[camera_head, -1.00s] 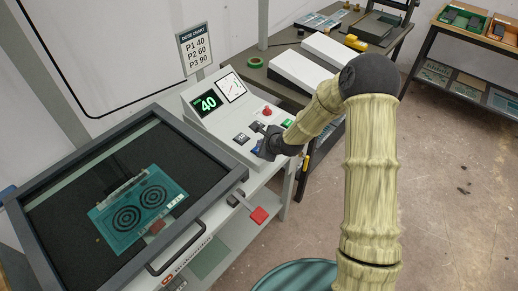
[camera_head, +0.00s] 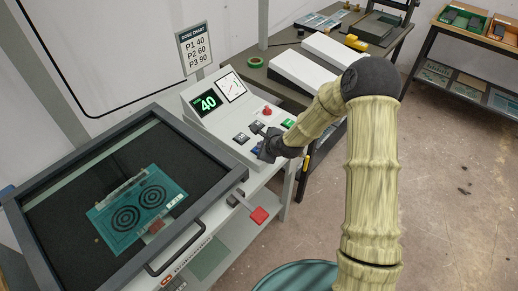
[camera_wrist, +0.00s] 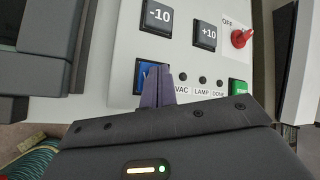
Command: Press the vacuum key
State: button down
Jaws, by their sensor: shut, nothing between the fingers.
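The vacuum key is a blue key on the white sloping control panel (camera_head: 222,128). In the wrist view the blue key (camera_wrist: 140,82), with white lettering, is partly hidden by my gripper (camera_wrist: 158,76). My fingers are shut and empty, and their tips overlap the key's right part; I cannot tell whether they touch it. In the head view my gripper (camera_head: 264,137) is over the lower keys. The VAC indicator (camera_wrist: 184,78) beside the key looks dark.
The panel also has a -10 key (camera_wrist: 158,16), a +10 key (camera_wrist: 205,34), a red switch (camera_wrist: 240,38) and a green key (camera_wrist: 238,87). The display (camera_head: 208,103) reads 40. A dark-framed lid (camera_head: 75,160) lies over a teal plate (camera_head: 137,208) at left.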

jog(key=shift+r+p, duration=0.5)
jog(key=shift+r, duration=0.1)
notch_tip(320, 180, up, 6)
jog(key=p, duration=0.4)
dwell(0.5)
